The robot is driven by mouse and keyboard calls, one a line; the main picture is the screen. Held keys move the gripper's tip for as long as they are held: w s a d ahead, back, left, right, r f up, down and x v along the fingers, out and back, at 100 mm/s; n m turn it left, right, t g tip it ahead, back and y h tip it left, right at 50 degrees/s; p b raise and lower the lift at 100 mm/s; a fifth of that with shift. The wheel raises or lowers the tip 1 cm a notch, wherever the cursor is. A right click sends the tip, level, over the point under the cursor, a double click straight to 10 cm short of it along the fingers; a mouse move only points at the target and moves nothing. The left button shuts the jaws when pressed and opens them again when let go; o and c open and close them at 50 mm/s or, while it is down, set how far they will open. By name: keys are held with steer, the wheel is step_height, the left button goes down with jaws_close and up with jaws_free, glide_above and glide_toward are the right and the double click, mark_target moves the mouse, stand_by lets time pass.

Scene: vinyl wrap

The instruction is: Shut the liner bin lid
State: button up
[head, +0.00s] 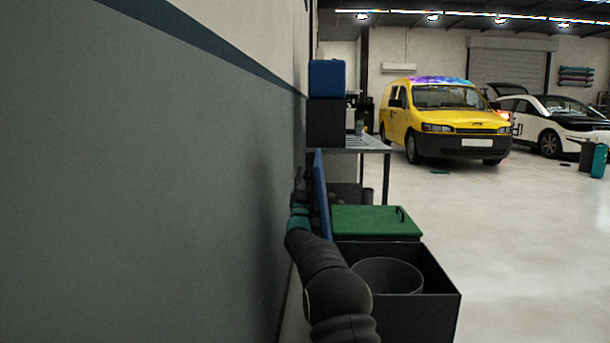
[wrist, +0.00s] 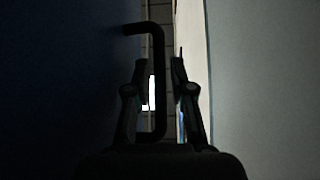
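The open dark bin (head: 445,285) stands low in the head view, with a round dark opening or container inside it. Its blue lid (head: 321,195) stands upright, seen nearly edge-on, near the wall. My arm runs along the wall side, and my gripper (head: 300,184) is small and dark, on the wall side of the blue lid. In the wrist view my gripper (wrist: 159,66) is open. A dark bent handle (wrist: 159,110) shows between its two fingers, with gaps on both sides. The lid's dark blue face (wrist: 50,80) fills the left of that view. Contact with the handle cannot be told.
A bin with a green lid (head: 375,222), shut, stands just behind the open bin. A grey wall (head: 150,180) runs close along the left. A table (head: 372,143) with dark and blue boxes stands beyond. The floor (head: 530,240) to the right is clear, with vehicles farther back.

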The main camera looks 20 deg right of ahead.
steer(key=shift+w, duration=0.1)
jaws_close()
